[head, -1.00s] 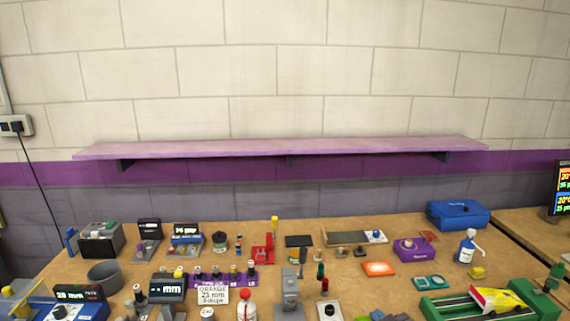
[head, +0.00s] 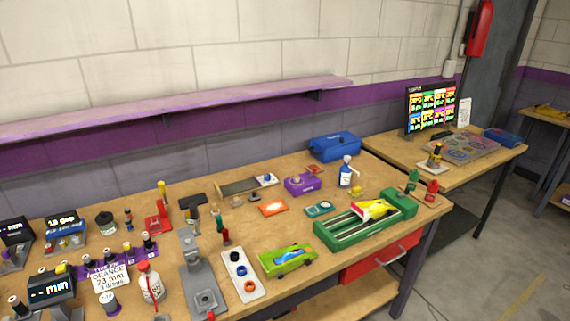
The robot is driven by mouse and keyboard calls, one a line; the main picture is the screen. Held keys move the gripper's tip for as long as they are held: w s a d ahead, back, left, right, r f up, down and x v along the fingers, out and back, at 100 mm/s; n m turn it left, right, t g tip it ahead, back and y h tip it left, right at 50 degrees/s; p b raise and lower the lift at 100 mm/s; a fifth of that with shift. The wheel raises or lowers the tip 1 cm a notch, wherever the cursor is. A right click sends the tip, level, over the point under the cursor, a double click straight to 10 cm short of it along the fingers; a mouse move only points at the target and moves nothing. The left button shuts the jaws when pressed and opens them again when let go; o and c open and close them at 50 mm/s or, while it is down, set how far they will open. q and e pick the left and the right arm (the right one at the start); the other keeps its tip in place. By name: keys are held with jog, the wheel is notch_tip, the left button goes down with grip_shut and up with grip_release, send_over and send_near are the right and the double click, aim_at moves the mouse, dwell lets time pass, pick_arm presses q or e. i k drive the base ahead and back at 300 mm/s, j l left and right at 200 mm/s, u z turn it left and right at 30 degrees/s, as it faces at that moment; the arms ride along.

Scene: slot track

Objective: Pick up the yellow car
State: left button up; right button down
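A yellow car (head: 374,210) with some red on it sits on the green slot track (head: 334,239) at the right part of the workbench, near the track's green end block (head: 399,203). A lime-green car (head: 287,260) with a blue top sits on the bench in front and to the left of the track. Neither of my grippers shows in the head view.
A blue toolbox (head: 334,146), a purple box (head: 300,185) and a white-and-blue bottle (head: 345,176) stand behind the track. A white tray with rings (head: 229,262) and a grey stand (head: 190,270) are left of the lime-green car. A second table (head: 384,148) holds a screen (head: 430,108).

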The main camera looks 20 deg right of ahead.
aim_at(369, 211)
jog(key=z, duration=1.4)
